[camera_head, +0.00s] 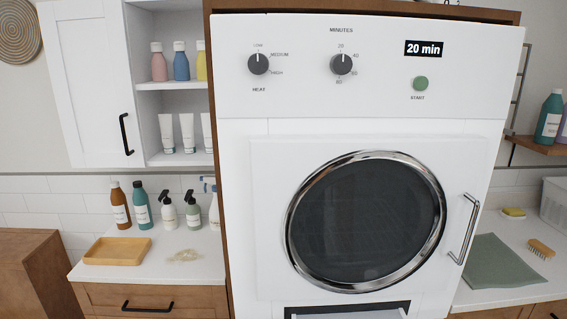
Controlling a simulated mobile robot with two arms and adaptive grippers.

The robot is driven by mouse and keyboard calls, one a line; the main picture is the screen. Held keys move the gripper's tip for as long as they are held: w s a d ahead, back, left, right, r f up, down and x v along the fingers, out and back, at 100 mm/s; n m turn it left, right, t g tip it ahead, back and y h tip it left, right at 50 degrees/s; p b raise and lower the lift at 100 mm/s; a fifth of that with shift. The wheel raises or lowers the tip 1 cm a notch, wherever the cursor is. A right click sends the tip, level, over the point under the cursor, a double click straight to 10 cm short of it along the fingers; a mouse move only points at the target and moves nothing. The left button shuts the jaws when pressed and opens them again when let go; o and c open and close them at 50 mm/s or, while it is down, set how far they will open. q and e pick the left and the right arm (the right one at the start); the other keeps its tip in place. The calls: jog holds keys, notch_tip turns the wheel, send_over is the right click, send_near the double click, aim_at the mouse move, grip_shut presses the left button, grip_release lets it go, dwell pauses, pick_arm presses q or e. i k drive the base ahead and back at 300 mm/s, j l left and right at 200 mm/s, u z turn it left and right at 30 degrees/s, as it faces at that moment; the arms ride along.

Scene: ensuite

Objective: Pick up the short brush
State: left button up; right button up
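A short brush (541,248) with a wooden back and pale bristles lies on the right counter, between a green cloth and a clear bin. No other brush shows clearly. Neither of my grippers is in the head view.
A white dryer (270,190) with a round door and vertical handle stands in the middle. On the right counter are a green cloth (497,262), a yellow sponge (514,212) and a clear bin (555,203). The left counter holds a wooden tray (118,251) and several bottles (121,206).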

aim_at(544, 252)
jog(key=z, duration=1.55)
